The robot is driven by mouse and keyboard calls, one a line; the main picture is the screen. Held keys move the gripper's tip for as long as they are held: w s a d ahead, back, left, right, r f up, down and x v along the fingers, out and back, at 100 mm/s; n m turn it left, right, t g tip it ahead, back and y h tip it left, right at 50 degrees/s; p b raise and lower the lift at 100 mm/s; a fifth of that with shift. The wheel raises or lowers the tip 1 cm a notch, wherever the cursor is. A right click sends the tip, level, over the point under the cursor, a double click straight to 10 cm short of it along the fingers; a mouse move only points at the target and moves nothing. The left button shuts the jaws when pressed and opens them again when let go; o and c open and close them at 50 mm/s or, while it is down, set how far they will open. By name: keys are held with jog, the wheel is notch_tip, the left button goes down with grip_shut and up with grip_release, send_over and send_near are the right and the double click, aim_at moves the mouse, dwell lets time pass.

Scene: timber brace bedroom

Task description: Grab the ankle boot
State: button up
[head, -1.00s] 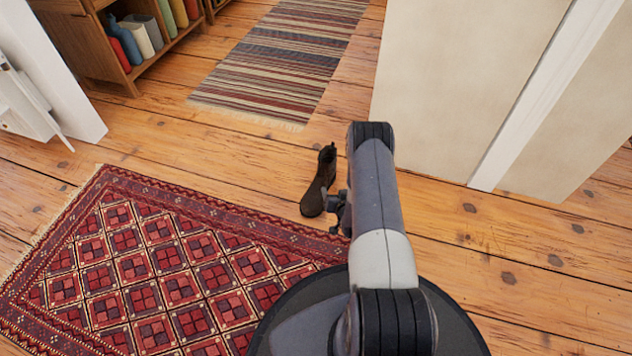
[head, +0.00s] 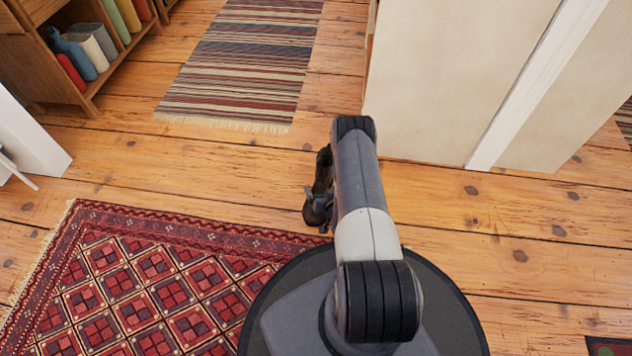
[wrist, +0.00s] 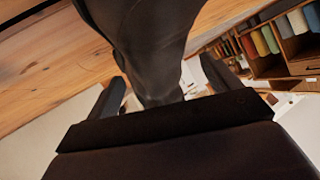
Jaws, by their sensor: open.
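The dark ankle boot (head: 323,166) stands on the wooden floor just beyond the red rug, partly hidden by my arm in the head view. In the wrist view the boot (wrist: 140,40) is very close and fills the upper middle, its narrower part between my two fingers. My gripper (wrist: 168,88) is open, with one finger on each side of the boot. In the head view my gripper (head: 322,206) is small and mostly hidden against the boot. I cannot tell whether the fingers touch it.
A red patterned rug (head: 150,275) lies at the lower left. A striped rug (head: 245,65) lies farther back. A wooden bookshelf (head: 90,60) stands at the upper left, and a pale wall (head: 450,80) rises right of the boot. Bare floor lies between.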

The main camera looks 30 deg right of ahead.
jog(key=shift+c, duration=0.2)
jog(key=c, duration=1.4)
